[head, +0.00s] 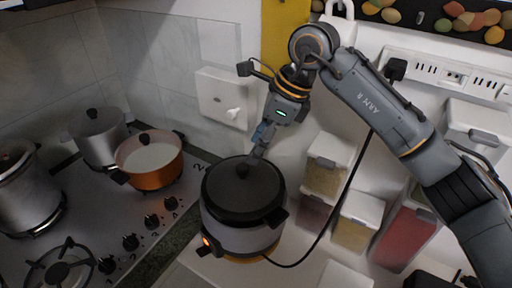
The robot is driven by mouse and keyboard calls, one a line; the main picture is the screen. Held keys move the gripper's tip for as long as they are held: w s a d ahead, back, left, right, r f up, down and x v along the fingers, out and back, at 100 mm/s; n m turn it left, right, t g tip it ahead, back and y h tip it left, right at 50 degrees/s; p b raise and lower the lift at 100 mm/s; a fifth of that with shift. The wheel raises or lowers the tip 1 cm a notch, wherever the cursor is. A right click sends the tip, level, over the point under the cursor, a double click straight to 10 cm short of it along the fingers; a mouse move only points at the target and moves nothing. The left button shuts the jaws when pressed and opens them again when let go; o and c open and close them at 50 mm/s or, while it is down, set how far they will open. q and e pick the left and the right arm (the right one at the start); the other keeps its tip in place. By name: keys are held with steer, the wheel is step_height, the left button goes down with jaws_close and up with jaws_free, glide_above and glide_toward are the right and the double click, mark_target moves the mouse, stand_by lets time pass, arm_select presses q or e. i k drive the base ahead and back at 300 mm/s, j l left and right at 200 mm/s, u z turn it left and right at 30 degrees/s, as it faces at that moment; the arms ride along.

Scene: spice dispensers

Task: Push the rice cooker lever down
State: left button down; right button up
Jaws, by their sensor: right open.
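The rice cooker (238,208) stands upright on the white counter in the middle of the head view. It has a grey body, a dark lid with a round knob, and dark side handles. A small lit orange spot (206,241) shows low on its front left side; the lever itself is too small to make out. My right gripper (258,150) points down just above the back of the lid, near the knob. It is open and holds nothing that I can see. I cannot tell whether its fingertips touch the lid. My left gripper is not in view.
A stove (130,225) with several pots, including an orange pot (150,158), fills the left. Spice dispensers (355,220) stand to the right of the cooker. A black cord runs from the cooker up behind my right arm. A power strip (445,75) is on the wall.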

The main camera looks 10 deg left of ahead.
mark_target(204, 251)
steer(key=k, duration=1.5)
